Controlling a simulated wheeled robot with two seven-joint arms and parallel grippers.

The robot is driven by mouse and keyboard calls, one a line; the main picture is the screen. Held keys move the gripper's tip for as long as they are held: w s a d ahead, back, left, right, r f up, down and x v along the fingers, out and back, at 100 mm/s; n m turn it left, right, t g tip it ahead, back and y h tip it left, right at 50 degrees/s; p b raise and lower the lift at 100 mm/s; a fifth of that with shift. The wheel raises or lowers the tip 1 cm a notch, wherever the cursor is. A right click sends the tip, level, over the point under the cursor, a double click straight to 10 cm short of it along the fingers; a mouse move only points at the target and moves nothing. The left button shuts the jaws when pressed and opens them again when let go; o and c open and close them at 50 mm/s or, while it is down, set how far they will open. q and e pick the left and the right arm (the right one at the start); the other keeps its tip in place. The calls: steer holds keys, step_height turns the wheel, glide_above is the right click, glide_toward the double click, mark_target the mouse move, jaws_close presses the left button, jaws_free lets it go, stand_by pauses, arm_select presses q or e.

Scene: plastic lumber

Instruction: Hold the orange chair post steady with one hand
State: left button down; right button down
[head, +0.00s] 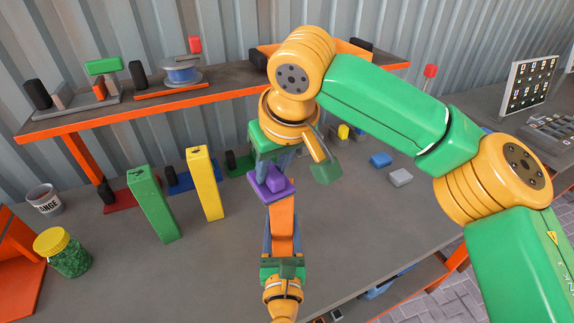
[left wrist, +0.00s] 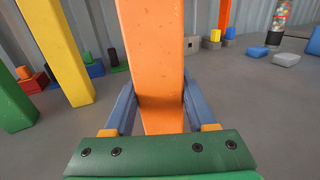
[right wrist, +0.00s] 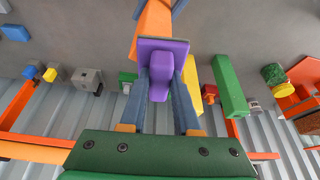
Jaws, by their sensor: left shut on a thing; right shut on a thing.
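The orange chair post (head: 283,218) stands on the table, leaning slightly in the head view. My left gripper (head: 283,245) is shut on it low down; the left wrist view shows blue fingers on both sides of the post (left wrist: 155,60). My right gripper (head: 273,170) comes from above and is shut on the knob of a purple cap (head: 272,186). In the right wrist view the cap (right wrist: 162,75) lies between the blue fingers, its plate at the post's top end. I cannot tell whether cap and post touch. The post's foot is hidden in the head view.
A green post (head: 153,205) and a yellow post (head: 205,183) stand left of the orange one. A jar with a yellow lid (head: 62,252) and a grey can (head: 44,199) are at the far left. Grey and blue blocks lie right; an orange-edged shelf (head: 130,117) runs behind.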

steer(key=shift+d, duration=1.7)
step_height(320, 180, up, 8)
steer(key=shift+d, duration=0.2)
